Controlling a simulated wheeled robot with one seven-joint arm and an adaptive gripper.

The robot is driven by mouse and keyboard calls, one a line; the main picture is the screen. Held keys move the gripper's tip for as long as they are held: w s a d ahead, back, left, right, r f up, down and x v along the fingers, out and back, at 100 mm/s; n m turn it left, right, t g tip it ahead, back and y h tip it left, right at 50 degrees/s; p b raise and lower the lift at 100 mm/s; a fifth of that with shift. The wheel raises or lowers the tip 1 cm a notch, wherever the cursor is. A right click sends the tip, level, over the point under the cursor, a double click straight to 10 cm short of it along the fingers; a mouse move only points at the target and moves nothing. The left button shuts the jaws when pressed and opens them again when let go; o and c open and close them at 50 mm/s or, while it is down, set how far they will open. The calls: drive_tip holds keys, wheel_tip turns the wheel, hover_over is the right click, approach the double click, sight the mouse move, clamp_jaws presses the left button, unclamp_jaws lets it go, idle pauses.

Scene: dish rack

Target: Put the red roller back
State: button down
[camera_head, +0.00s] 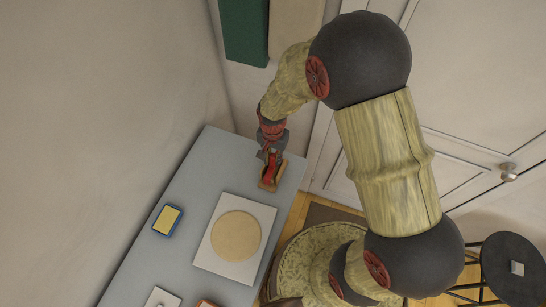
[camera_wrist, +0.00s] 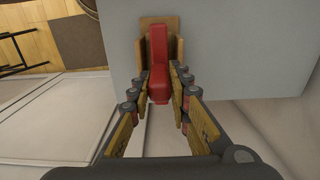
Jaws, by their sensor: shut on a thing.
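The red roller (camera_wrist: 158,52) lies lengthwise between the fingers of my gripper (camera_wrist: 159,86), which is shut on it. The roller sits in or just over a tan wooden holder (camera_wrist: 175,24) near the table's edge. I cannot tell whether it touches the holder's base. In the head view the red roller (camera_head: 271,171) shows small below my gripper (camera_head: 270,154), over the wooden holder (camera_head: 278,178) at the far right corner of the grey table (camera_head: 205,160). My gripper hides part of the roller there.
A white board (camera_head: 202,256) with a round tan disc (camera_head: 236,236) lies nearer on the table. A blue and yellow sponge (camera_head: 167,220) lies left of it. A white item (camera_head: 161,299) and an orange-brown item (camera_head: 207,303) show at the bottom. A wall bounds the left side.

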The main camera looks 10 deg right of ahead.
drive_tip(key=shift+f, duration=0.35)
idle(0.4)
drive_tip(key=c, duration=2)
unclamp_jaws()
drive_tip(key=o, duration=0.6)
drive_tip(key=shift+o, duration=0.9)
drive_tip(key=c, duration=0.4)
drive_tip(key=shift+r+p, duration=0.3)
drive_tip(key=shift+r, duration=0.5)
